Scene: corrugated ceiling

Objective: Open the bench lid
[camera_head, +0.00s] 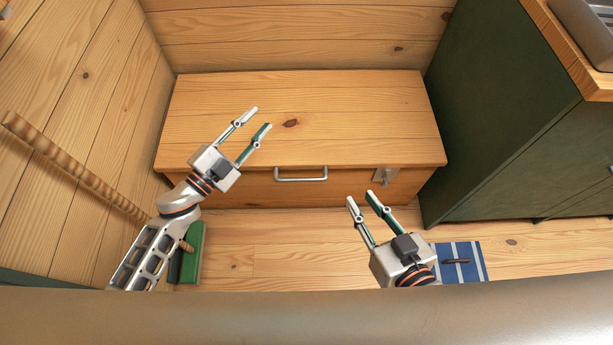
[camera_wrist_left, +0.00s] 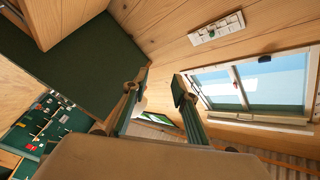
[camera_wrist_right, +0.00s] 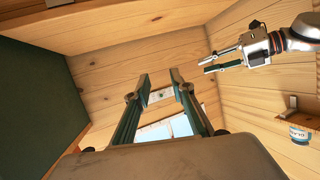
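The wooden bench has a plank lid (camera_head: 340,105) that lies flat and closed in the head view. A metal bar handle (camera_head: 301,179) sits on the lid's front edge, and a metal latch (camera_head: 385,176) is on the front to its right. My left gripper (camera_head: 262,117) is open and empty, above the lid and left of the handle in the picture. My right gripper (camera_head: 360,197) is open and empty, in front of the bench, below the latch in the picture. The right wrist view also shows my left gripper (camera_wrist_right: 205,62). Neither gripper touches the handle.
A dark green cabinet (camera_head: 500,130) with a wooden top stands right of the bench. A broom with a green head (camera_head: 190,262) leans at the left wall. A blue striped mat (camera_head: 474,259) with a dark object lies on the floor. The floor before the bench is mostly clear.

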